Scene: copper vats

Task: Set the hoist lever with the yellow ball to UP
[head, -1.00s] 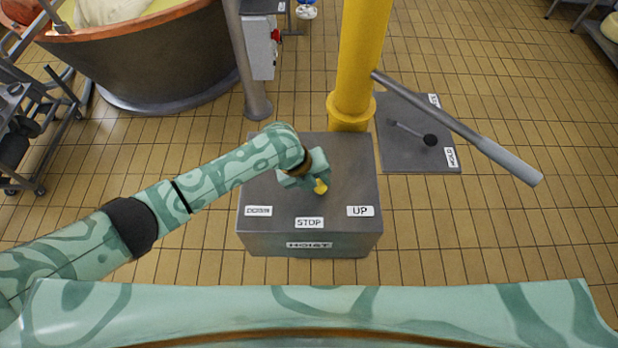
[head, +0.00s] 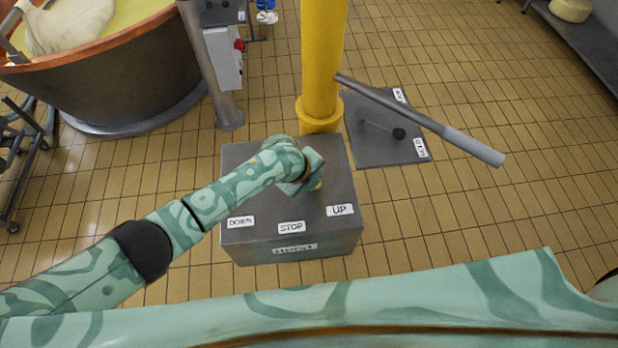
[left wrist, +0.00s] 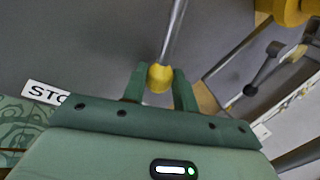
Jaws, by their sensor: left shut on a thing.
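The grey hoist box (head: 290,247) has DOWN, STOP and UP labels along its near edge, with the UP label (head: 340,210) at the right. My left gripper (head: 316,182) is over the right part of the box top, behind the UP label. In the left wrist view its two fingers (left wrist: 160,90) are shut on the yellow ball (left wrist: 159,79) at the end of a thin metal lever (left wrist: 174,32). In the head view the gripper hides most of the ball and lever. My right gripper is not in view.
A yellow post (head: 322,60) stands behind the box, with a long grey handle (head: 420,120) reaching right. A second plate with a black-knobbed lever (head: 398,133) lies at the right. A copper vat (head: 120,75) stands at the back left.

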